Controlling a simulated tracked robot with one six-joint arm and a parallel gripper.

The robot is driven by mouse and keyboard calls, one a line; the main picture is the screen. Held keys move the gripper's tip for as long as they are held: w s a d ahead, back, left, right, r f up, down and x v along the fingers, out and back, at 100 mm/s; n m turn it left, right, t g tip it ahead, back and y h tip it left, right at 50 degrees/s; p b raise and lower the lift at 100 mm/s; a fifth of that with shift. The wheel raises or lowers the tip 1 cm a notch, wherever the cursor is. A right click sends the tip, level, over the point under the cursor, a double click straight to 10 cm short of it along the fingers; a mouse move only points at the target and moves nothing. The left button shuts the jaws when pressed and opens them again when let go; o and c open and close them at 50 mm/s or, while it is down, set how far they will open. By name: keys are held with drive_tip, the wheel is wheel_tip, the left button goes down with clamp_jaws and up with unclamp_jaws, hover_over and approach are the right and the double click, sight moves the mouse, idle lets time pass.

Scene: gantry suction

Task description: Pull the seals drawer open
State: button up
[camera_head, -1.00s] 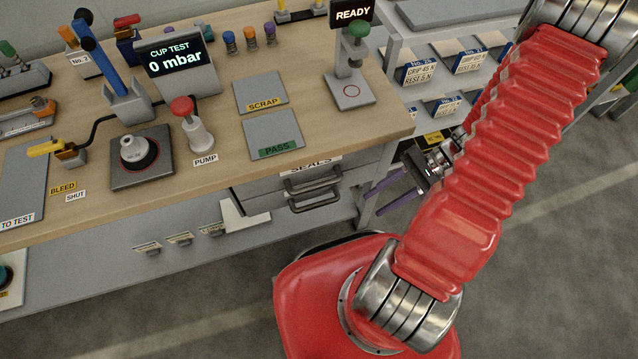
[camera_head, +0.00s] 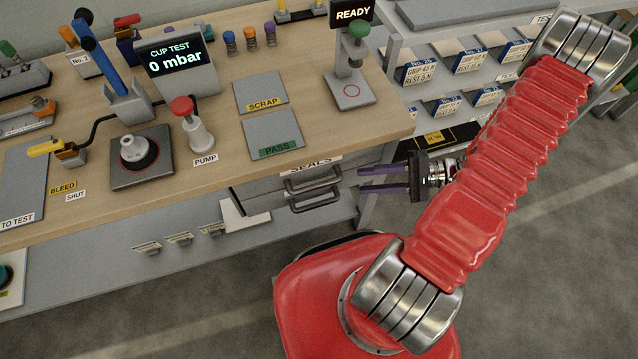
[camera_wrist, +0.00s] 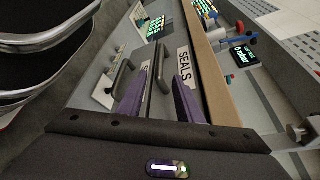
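The seals drawer (camera_head: 265,187) is a grey front under the bench top's front edge, with a white SEALS label (camera_wrist: 184,68) above its dark bar handle (camera_head: 312,180). It looks shut. My gripper (camera_head: 360,179) is open, its two purple fingers apart and pointing left at the handle from a short distance right of it. In the wrist view, my gripper (camera_wrist: 163,78) shows the upper handle (camera_wrist: 157,65) lined up between the fingers. No contact with the handle is visible. A second handle (camera_head: 314,200) sits just below, on the lower drawer.
The wooden bench top (camera_head: 330,130) overhangs the drawers. A grey rack with labelled bins (camera_head: 440,105) stands right of the bench, behind my arm. A bench leg (camera_head: 368,205) is near my fingers. The floor in front is open.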

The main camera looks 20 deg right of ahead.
sight(319, 185)
idle(0.3)
drive_tip(key=x, duration=1.4)
drive_tip(key=shift+d, duration=0.1)
clamp_jaws()
drive_tip(key=shift+f, duration=0.1)
idle(0.5)
